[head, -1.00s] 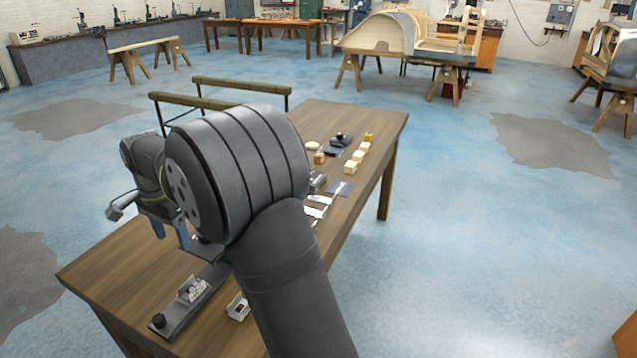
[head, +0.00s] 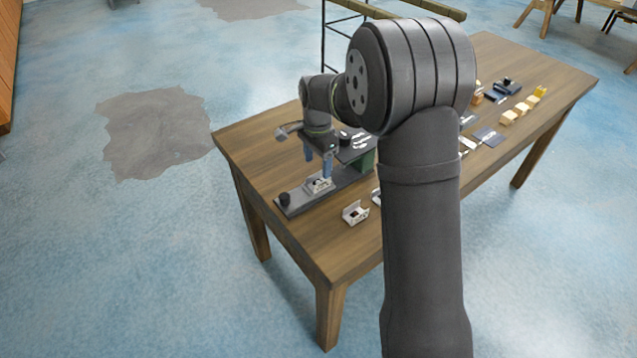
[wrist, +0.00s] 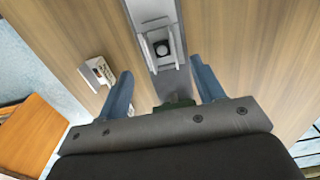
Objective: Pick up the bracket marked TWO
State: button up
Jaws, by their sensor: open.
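A small metal bracket (head: 319,186) sits on a dark rail-like fixture (head: 297,202) at the table's near left end. A bracket also shows in the wrist view (wrist: 158,22), between and beyond my fingertips. A second, pale bracket (head: 355,213) stands on the bare table beside the fixture. It also shows in the wrist view (wrist: 97,72), left of my left finger, with dark marks on it. I cannot read which bracket is marked TWO. My gripper (head: 317,164) is open and empty, its blue fingers just above the bracket on the fixture. The wrist view shows both fingers (wrist: 164,84) spread apart.
A black knob (head: 285,199) stands at the fixture's near end. A green block (head: 367,160) is near its far end. Wooden blocks (head: 522,108) and small dark items lie farther along the table (head: 560,85). My arm hides part of the tabletop.

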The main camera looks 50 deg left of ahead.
aim_at(315, 177)
jog(key=shift+s+a+f, duration=0.1)
jog(key=shift+s+f, duration=0.1)
jog(key=shift+f, duration=1.25)
jog(key=shift+s+f, duration=0.2)
jog(key=shift+f, duration=1.25)
jog(key=c, duration=1.2)
jog(key=shift+r, duration=0.1)
